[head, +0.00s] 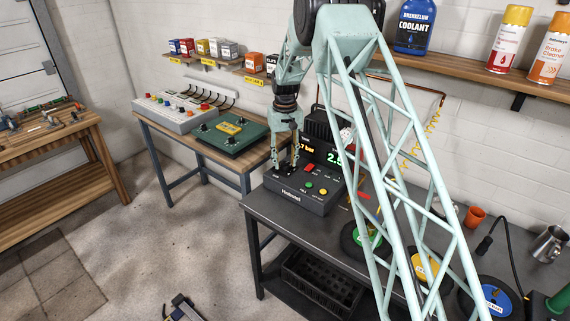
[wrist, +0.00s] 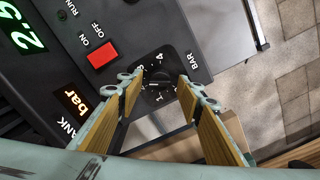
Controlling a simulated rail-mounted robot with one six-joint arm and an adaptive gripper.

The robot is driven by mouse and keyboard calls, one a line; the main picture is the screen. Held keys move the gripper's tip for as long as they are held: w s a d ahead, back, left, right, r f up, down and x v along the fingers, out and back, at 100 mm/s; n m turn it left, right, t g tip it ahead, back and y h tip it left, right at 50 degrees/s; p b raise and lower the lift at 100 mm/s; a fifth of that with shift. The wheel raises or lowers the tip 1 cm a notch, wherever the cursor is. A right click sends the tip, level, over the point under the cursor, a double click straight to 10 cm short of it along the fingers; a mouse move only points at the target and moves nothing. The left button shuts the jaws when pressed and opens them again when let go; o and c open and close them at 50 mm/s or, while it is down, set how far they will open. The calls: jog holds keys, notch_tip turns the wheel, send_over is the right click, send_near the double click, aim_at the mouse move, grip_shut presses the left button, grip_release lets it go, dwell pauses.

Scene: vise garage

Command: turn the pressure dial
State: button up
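The pressure dial (wrist: 158,85) is a round black knob with white scale numbers around it and the word BAR beside it. It sits on the dark compressor control unit (head: 302,192), whose displays read "bar" and a green number starting with 2. My gripper (wrist: 160,86) is open, with its two wood-coloured finger pads apart on either side of the dial in the wrist view. Whether the fingers touch the knob I cannot tell. In the head view my gripper (head: 286,166) points down over the left part of the unit, and the dial is hidden there.
A red ON/OFF switch (wrist: 102,54) lies close to the dial. The unit stands on a dark workbench (head: 262,208). Left of it, a wooden bench holds a green box (head: 231,133) and a grey panel (head: 178,113) with coloured buttons. Hose reels (head: 491,297) lie to the right.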

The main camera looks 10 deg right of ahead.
jog(key=shift+f, duration=0.45)
jog(key=c, duration=0.8)
jog(key=shift+c, duration=0.2)
jog(key=shift+n, duration=0.4)
jog(key=shift+n+p, duration=0.7)
jog(key=shift+n, duration=1.8)
